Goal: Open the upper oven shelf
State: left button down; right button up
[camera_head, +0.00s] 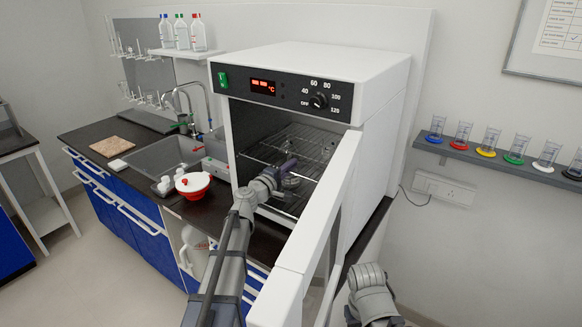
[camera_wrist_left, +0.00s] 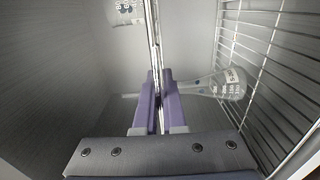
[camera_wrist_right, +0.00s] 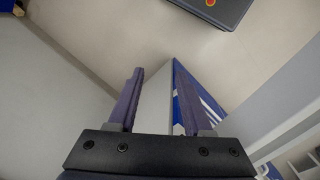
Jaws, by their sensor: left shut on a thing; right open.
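The white oven (camera_head: 375,70) has its door (camera_head: 318,215) swung open toward me. Inside, the upper wire shelf (camera_head: 315,142) spans the chamber, with a lower wire shelf beneath it. My left gripper (camera_head: 288,165) reaches into the chamber at the shelf's front. In the left wrist view its purple fingers (camera_wrist_left: 160,88) are closed on the upper shelf (camera_wrist_left: 152,35), seen nearly edge-on. My right arm shows at the bottom of the head view, outside the door, its fingertips not clear there. In the right wrist view the right gripper (camera_wrist_right: 160,95) is open, with a pale panel's edge between its fingers.
A marked glass flask (camera_wrist_left: 225,85) stands by the lower shelf (camera_wrist_left: 262,75), and part of another glass (camera_wrist_left: 125,12) shows.

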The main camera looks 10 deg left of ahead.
dwell(0.8)
pick_arm(q)
jog(key=v, duration=1.6)
jog(key=shift+s, duration=0.1)
jog(key=c, duration=1)
grip_release()
jog(key=v, duration=0.7)
jog(key=shift+s+a, duration=0.15)
jog(key=shift+s, duration=0.2)
